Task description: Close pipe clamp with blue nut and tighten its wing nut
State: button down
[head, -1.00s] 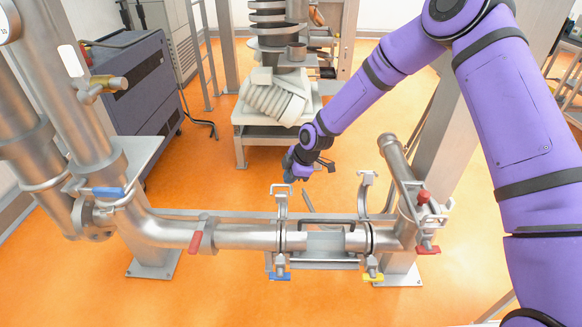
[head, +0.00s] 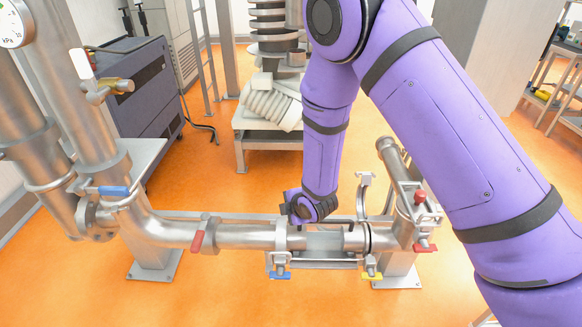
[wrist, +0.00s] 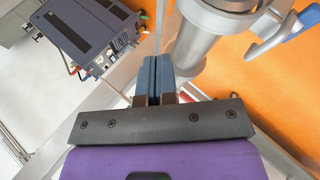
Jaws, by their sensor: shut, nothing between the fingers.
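In the wrist view my gripper's blue-grey fingers (wrist: 152,78) are pressed together, empty, beside a metal pipe (wrist: 195,42).
The clamp with the yellow nut (head: 372,275) stands open to the right, its upper arm (head: 364,190) raised.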

jog(key=shift+s+a+f+n+t+y, duration=0.2)
jog(key=shift+s+f+t, duration=0.8)
jog(key=shift+s+f, duration=0.7)
jog(key=shift+s+d+f+n+t+y, duration=0.15)
jog(key=shift+s+f+n+t, duration=0.2)
jog(key=shift+s+f+t, duration=1.25)
jog(key=shift+s+a+f+n+t+y, duration=0.15)
jog(key=shift+s+f+n+t, duration=0.2)
jog(key=shift+s+f, duration=1.4)
jog(key=shift+w+f, duration=0.35)
jog(key=shift+f, duration=0.2)
